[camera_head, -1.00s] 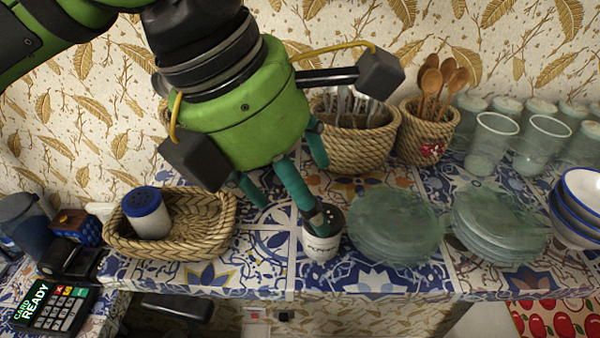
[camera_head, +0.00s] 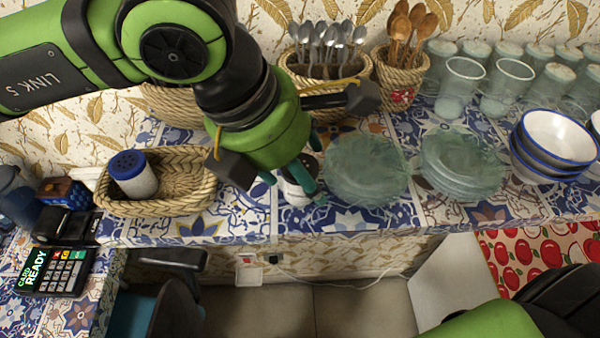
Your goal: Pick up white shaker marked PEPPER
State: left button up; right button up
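A small white shaker (camera_head: 294,194) with a dark top stands near the front of the tiled counter, just left of the glass plates. It is partly hidden by my gripper and its lettering is not readable. My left gripper (camera_head: 292,182) comes down over it from above, with teal fingers at its left and right sides. Whether the fingers press on the shaker cannot be seen. A second shaker (camera_head: 134,175), white with a blue top, leans in a woven basket at the left. Part of my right arm shows at the lower right, but its gripper is out of view.
Stacked glass plates (camera_head: 366,170) stand close right of the shaker, with another stack (camera_head: 460,165) beyond. Blue-rimmed bowls (camera_head: 555,140) and glasses (camera_head: 462,80) are farther right. Baskets of spoons stand behind. A card reader (camera_head: 60,268) is at the left.

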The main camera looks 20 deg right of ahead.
pick_arm(q)
jog(key=c, duration=0.8)
